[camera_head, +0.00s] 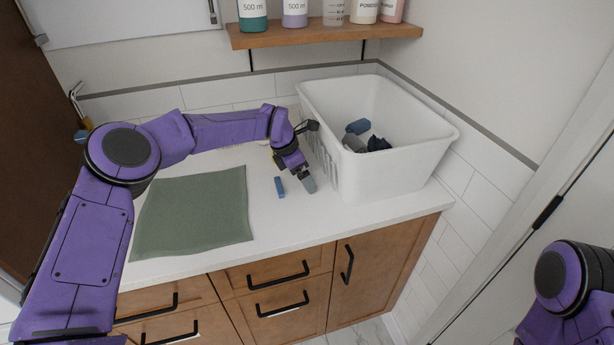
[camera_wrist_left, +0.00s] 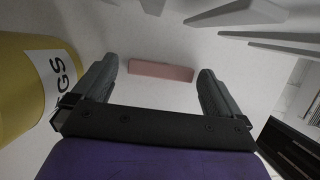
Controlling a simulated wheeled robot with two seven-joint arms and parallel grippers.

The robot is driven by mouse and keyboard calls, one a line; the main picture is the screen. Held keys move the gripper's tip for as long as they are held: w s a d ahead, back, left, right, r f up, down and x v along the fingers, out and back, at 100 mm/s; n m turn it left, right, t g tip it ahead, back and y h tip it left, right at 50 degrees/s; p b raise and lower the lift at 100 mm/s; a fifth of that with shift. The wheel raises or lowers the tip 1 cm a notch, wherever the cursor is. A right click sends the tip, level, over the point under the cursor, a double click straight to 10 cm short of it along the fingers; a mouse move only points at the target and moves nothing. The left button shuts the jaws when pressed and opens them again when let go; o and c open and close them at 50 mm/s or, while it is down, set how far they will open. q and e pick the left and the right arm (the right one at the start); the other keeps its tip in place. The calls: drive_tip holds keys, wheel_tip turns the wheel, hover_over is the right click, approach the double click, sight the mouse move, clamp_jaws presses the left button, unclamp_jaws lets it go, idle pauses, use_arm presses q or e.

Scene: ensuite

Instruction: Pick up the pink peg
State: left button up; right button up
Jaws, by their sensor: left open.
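The pink peg (camera_wrist_left: 161,71) lies on the white counter in the left wrist view, crosswise ahead of and between my left fingertips. My left gripper (camera_wrist_left: 157,82) is open and empty, with one finger on each side of the peg's span. In the head view my left gripper (camera_head: 307,179) is low over the counter beside the white basket, and I cannot make out the pink peg there; the arm and gripper cover that area. My right gripper is out of view; only part of that arm shows at the lower right.
The white basket (camera_head: 390,178) holds blue and dark items. A yellow labelled container (camera_wrist_left: 30,85) is close to the left finger. A green cloth (camera_head: 192,212) lies left; a wooden shelf (camera_head: 330,33) holds bottles.

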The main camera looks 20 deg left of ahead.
use_arm(q)
drive_tip(key=shift+w+f, duration=0.1)
drive_tip(key=shift+f, duration=0.15)
drive_tip(key=shift+s+r, duration=0.2)
drive_tip(key=shift+s, duration=0.2)
drive_tip(key=shift+w+f, duration=0.1)
drive_tip(key=shift+w, duration=0.05)
drive_tip(key=c, duration=0.9)
